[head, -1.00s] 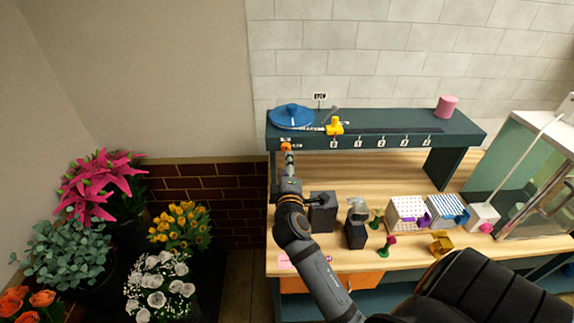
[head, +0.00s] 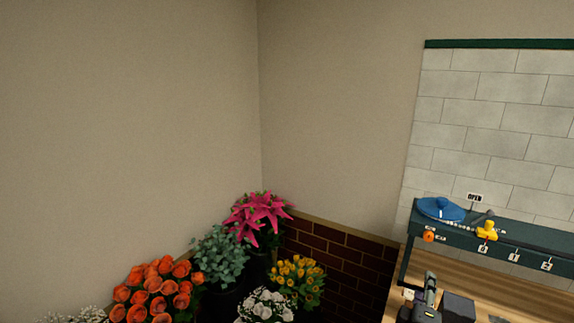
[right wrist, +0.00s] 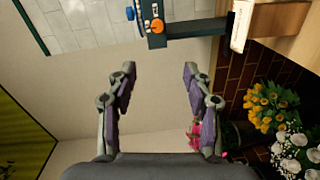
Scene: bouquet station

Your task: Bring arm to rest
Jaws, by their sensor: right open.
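My right gripper (head: 429,284) shows at the bottom right of the head view, at the left end of the wooden workbench (head: 470,272). In the right wrist view my right gripper (right wrist: 160,72) has its two purple-padded fingers spread wide, with nothing between them. The bench and its dark shelf (right wrist: 190,28) lie beyond the fingertips, apart from them. My left gripper is in neither view.
The shelf (head: 520,232) carries a blue hat-like item (head: 440,209) and a yellow figure (head: 487,231). An orange knob (head: 428,236) is at its left end. Orange roses (head: 150,290), pink lilies (head: 258,214), yellow flowers (head: 298,272) and white flowers (head: 265,304) stand left of the bench.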

